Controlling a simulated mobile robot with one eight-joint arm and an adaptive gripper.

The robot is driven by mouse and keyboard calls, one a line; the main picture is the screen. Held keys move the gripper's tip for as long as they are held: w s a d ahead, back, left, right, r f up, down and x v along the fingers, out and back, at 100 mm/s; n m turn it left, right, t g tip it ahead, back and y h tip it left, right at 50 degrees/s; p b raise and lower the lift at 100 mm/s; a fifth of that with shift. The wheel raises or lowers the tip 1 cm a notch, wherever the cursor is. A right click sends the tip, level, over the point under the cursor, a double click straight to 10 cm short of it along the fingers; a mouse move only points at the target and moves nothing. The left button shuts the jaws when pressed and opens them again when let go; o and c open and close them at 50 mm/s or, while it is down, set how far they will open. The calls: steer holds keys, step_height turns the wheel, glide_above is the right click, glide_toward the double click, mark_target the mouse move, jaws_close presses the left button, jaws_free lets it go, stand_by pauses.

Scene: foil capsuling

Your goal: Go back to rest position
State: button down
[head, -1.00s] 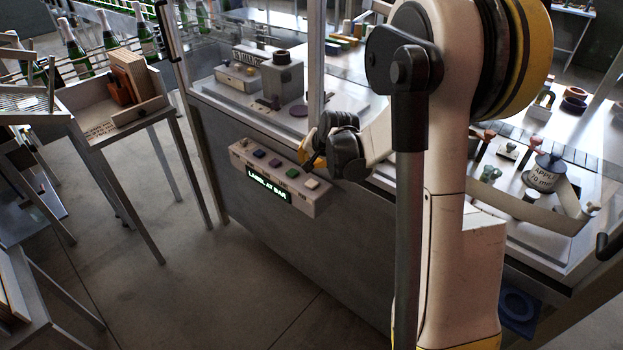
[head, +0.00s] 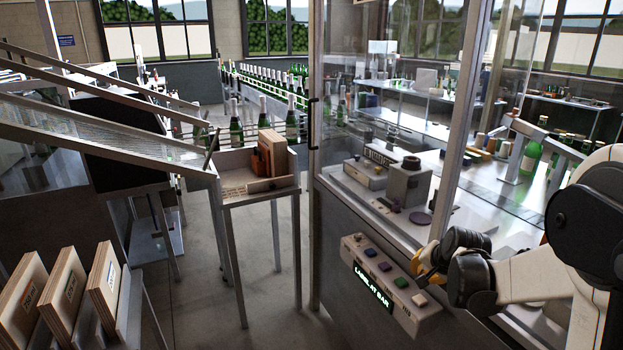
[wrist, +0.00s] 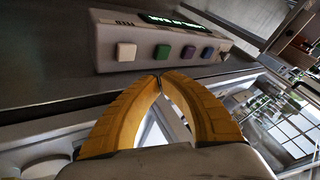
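My gripper (head: 426,272) is beside the control box on the front of the glazed machine, close to its white button (head: 419,299). In the wrist view my gripper (wrist: 159,78) has two yellow curved fingers whose tips meet, with nothing visible between them. The pale control box (head: 403,314) has a row of white, green, blue and purple buttons and a lit green display (head: 372,287) reading "LABEL AT BAR". In the wrist view the control box (wrist: 140,38) lies beyond the fingertips, with a visible gap.
A machine post (head: 458,130) and glass panels stand close to my arm. A small side table (head: 262,190) holds a wooden box. Wooden boxes (head: 62,293) stand on a rack at lower left. Bottles (head: 292,125) line a conveyor behind. Bare floor (head: 200,285) lies between.

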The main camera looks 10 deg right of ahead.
steer(key=s+a+r+n, duration=0.5)
steer(key=s+a+r, duration=0.5)
steer(key=s+a, duration=0.3)
steer(key=s+a+n, duration=0.2)
steer(key=s, duration=0.5)
steer(key=s+a+f+n+b, duration=0.1)
steer(key=s+a+n, duration=0.1)
steer(key=s, duration=0.5)
steer(key=shift+s+f+b, duration=0.2)
steer(key=shift+s+b, duration=0.1)
stand_by(1.7)
